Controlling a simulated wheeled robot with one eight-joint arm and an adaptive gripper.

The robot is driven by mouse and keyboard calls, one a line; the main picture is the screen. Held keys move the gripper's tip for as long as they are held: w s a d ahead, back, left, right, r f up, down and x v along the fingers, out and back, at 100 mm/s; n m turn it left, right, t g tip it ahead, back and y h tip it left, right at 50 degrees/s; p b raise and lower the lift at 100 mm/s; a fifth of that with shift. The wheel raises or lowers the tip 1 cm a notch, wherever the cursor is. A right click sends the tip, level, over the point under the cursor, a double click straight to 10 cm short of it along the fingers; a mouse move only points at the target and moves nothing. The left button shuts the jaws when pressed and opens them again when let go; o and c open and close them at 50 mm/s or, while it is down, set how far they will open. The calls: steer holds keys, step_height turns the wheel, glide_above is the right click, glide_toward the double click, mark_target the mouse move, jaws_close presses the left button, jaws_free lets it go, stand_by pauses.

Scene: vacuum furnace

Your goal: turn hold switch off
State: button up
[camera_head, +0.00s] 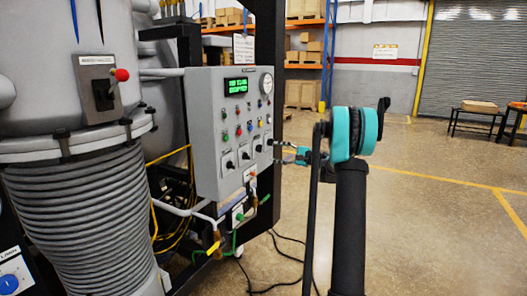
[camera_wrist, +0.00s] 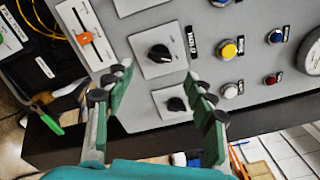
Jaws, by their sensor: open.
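In the wrist view a black knob on a light plate (camera_wrist: 160,54) lies just beyond my fingertips. A second black knob (camera_wrist: 177,104) shows between my fingers, nearer the right one. My gripper (camera_head: 283,152) is at the right of the panel, fingers pointing at it. In the wrist view my gripper (camera_wrist: 158,78) is open and empty, its fingers either side of the knobs.
An orange slider (camera_wrist: 85,38) lies left of the knobs in the wrist view. Yellow (camera_wrist: 229,51), white and red buttons lie to the right. Cables and plugs (camera_head: 240,205) hang below the panel.

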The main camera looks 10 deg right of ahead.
mark_target(260, 149)
steer(key=x, duration=0.7)
steer(key=shift+a, duration=0.2)
steer(key=shift+w, duration=0.1)
steer(key=c, duration=1.2)
steer(key=shift+o, duration=0.2)
steer(key=shift+n, duration=0.3)
steer(key=n, duration=1.1)
steer(key=shift+n, duration=0.3)
